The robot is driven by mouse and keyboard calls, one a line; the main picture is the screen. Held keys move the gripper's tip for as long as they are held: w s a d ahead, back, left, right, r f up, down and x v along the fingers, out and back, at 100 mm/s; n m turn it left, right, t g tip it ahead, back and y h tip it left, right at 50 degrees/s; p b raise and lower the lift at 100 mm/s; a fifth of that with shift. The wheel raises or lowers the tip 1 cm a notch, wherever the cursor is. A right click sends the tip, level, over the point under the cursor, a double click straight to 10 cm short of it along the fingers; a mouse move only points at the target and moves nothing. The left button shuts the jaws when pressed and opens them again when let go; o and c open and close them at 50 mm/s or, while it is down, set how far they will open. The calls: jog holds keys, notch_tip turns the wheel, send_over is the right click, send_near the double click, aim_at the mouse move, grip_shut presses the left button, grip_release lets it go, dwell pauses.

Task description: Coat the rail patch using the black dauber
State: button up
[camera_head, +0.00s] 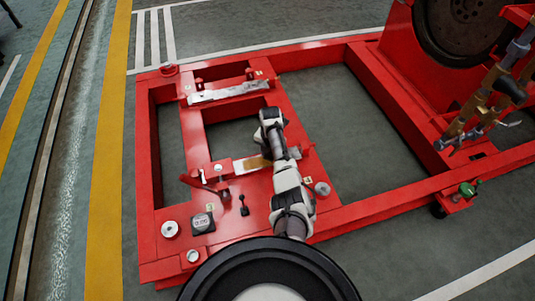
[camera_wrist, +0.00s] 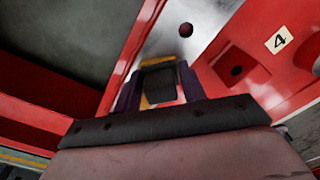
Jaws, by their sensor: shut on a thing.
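In the wrist view the dark fingers of my gripper (camera_wrist: 160,86) are shut on a black block, which looks like the black dauber (camera_wrist: 159,87). Yellow-ochre shows around the block; I cannot tell whether it belongs to the tool or to the surface beyond. A bare grey metal strip with a hole (camera_wrist: 208,22) lies past the fingertips, beside a tag marked 4. In the head view a pale strip with an ochre area, perhaps the rail patch (camera_head: 255,162), crosses the red frame beside my arm. My gripper is hidden there, and contact with the patch cannot be judged.
A second bare metal strip (camera_head: 228,93) lies farther back on the red frame (camera_head: 338,213). A small black tool (camera_head: 243,205), a dark display box (camera_head: 203,222) and a red-handled lever (camera_head: 205,187) are on the near left plate. Brass pipework (camera_head: 470,115) stands right.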

jog(key=shift+s+a+p, duration=0.3)
jog(key=shift+a+p, duration=0.15)
jog(key=shift+a, duration=0.5)
jog(key=shift+s+a+p, duration=0.3)
jog(key=shift+a+p, duration=0.1)
jog(key=shift+a, duration=0.5)
jog(key=shift+s+a+p, duration=0.3)
jog(key=shift+a+p, duration=0.15)
jog(key=shift+a, duration=0.5)
jog(key=shift+s+a+p, duration=0.2)
jog(key=shift+s+a, duration=0.1)
jog(key=shift+a, duration=0.55)
jog(key=shift+s+a+p, duration=0.25)
jog(key=shift+a, duration=0.55)
jog(key=shift+s+a+p, duration=0.2)
jog(key=shift+s+a, duration=0.1)
jog(key=shift+a, duration=0.55)
jog(key=shift+d, duration=0.15)
